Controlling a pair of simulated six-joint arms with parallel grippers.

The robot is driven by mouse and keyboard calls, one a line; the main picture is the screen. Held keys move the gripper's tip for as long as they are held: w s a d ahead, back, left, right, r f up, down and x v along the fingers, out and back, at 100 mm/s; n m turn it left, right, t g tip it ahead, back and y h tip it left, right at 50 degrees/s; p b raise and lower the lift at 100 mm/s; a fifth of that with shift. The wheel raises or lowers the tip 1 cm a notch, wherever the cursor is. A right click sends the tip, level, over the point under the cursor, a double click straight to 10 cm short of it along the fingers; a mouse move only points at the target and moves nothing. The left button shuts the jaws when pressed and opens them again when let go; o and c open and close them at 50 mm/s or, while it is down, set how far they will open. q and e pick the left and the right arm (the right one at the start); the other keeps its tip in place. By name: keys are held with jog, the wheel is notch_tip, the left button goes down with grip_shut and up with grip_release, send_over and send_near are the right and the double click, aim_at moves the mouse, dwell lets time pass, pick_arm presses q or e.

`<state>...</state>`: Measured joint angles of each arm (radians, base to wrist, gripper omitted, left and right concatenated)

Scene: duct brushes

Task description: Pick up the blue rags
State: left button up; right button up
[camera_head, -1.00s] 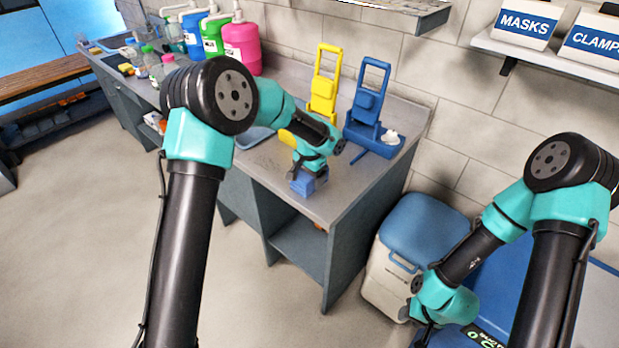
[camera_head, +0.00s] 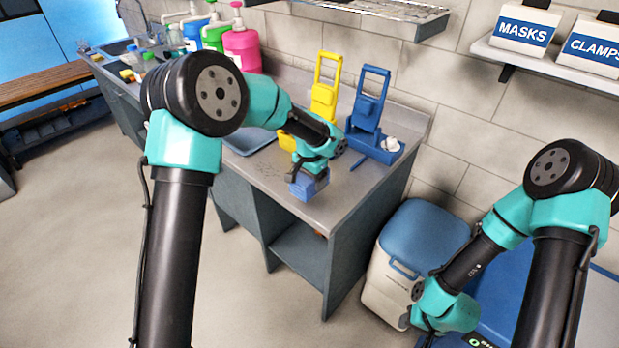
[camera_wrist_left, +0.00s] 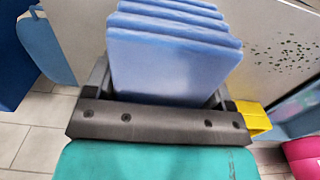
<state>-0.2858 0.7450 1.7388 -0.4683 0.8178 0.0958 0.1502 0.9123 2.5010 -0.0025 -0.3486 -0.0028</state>
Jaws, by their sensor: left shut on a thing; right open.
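The blue rags (camera_head: 309,186) are a stack of several folded light-blue cloths at the front edge of the counter in the head view. My left gripper (camera_head: 306,176) reaches down over them from the left. In the left wrist view the blue rags (camera_wrist_left: 170,55) stand between the two fingers of my left gripper (camera_wrist_left: 160,90), which is shut on them. Whether the stack touches the counter is hard to tell. My right gripper (camera_head: 432,335) hangs low at the bottom right, partly cut off by the frame, over the area beside the cooler; it is open.
A yellow holder (camera_head: 325,95) and a blue holder (camera_head: 372,110) stand behind the rags on the grey counter (camera_head: 345,190). Pink (camera_head: 241,48), green and blue jugs stand farther left. A cooler with a blue lid (camera_head: 425,232) sits on the floor to the right.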

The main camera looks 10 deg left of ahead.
pick_arm(q)
jog(key=s+d+r, duration=0.1)
jog(key=s+d, duration=0.1)
jog(key=s, duration=1.1)
jog(key=shift+s+d+r, duration=0.2)
jog(key=shift+s+d, duration=0.1)
jog(key=shift+s, duration=0.05)
jog(key=shift+a, duration=0.1)
